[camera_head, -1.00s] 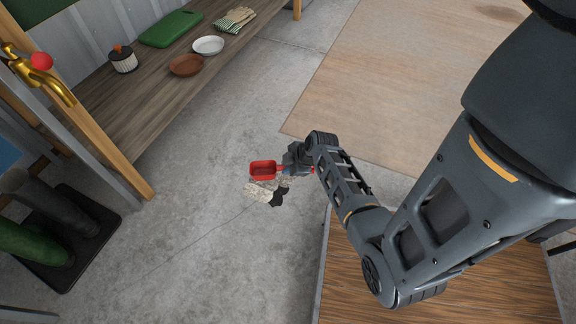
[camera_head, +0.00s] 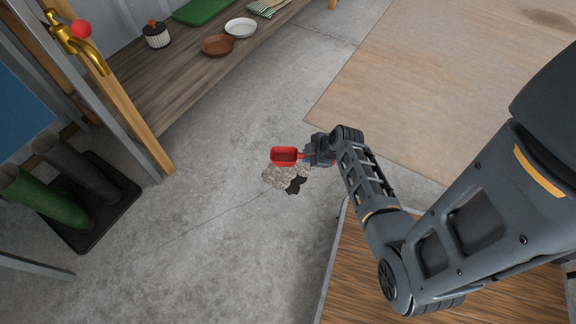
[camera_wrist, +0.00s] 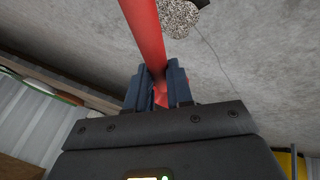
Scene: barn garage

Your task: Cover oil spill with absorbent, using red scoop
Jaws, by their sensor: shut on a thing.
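The red scoop (camera_head: 285,156) is held over the concrete floor, and its bowl shows red inside with no granules that I can make out. My gripper (camera_head: 314,151) is shut on its handle, which also shows in the wrist view (camera_wrist: 145,35) between the fingers (camera_wrist: 158,82). Speckled beige absorbent (camera_head: 274,178) lies on the floor below the scoop and also shows in the wrist view (camera_wrist: 178,17). The black oil spill (camera_head: 296,187) shows bare at the near right side of the absorbent. Part of the absorbent is hidden behind the scoop.
A wooden shelf (camera_head: 165,90) at the upper left holds a brown dish (camera_head: 218,45) and a white dish (camera_head: 240,28). Boots stand on a black tray (camera_head: 115,215) at left. A wood-topped surface (camera_head: 350,285) is at lower right. Open floor lies left of the spill.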

